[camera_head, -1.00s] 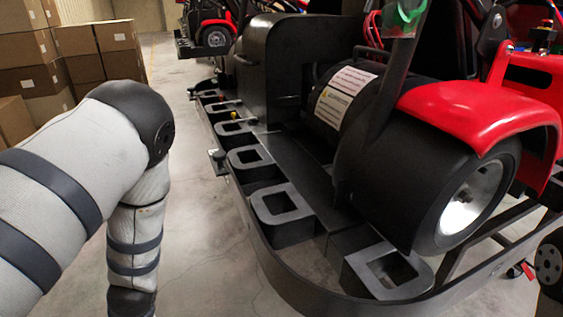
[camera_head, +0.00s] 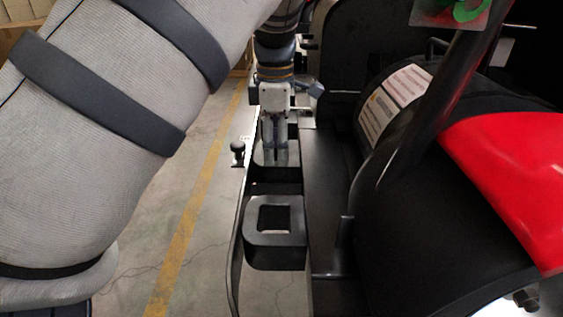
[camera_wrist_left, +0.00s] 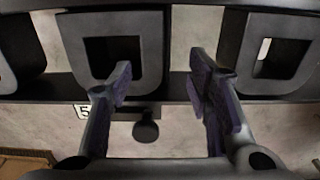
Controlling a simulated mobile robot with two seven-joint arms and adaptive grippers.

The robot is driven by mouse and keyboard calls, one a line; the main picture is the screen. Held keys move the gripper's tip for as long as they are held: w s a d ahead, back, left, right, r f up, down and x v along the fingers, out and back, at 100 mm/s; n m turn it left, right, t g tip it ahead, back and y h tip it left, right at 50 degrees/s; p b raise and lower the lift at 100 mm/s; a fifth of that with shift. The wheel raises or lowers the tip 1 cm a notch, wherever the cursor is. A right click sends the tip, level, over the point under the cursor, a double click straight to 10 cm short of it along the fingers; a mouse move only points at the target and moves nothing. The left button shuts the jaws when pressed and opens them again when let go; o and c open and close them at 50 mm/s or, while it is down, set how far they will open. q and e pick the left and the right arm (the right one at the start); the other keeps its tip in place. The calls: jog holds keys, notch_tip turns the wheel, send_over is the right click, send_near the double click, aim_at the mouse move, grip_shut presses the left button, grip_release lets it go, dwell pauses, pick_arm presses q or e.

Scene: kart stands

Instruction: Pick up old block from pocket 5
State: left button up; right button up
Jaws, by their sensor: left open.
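My left gripper (camera_head: 274,160) points down at a grey pocket frame on the kart stand's side rail in the head view. In the left wrist view the gripper's (camera_wrist_left: 161,72) fingers are spread apart with nothing between them. A label "5" (camera_wrist_left: 82,111) sits on the rail below the pocket frame (camera_wrist_left: 70,45), which I take as pocket 5. Its opening (camera_wrist_left: 112,55) is dark, and I cannot make out a block inside it. The left finger overlaps the frame's lower right part; the right finger lies over the gap beside it. My right gripper is not in view.
A nearer pocket (camera_head: 292,250) shows floor through its opening. Another pocket (camera_wrist_left: 232,50) is at the right in the wrist view. A black knob (camera_head: 238,148) sticks out from the rail. The kart's black wheel cover and red fender (camera_head: 510,165) stand to the right. Floor at left is clear.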

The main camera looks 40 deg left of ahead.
aim_at(290, 174)
pick_arm(q)
jog(key=f, duration=0.4)
jog(key=w+f, duration=0.1)
jog(key=f, duration=0.1)
jog(key=shift+a+f, duration=0.1)
jog(key=shift+a, duration=0.1)
grip_shut()
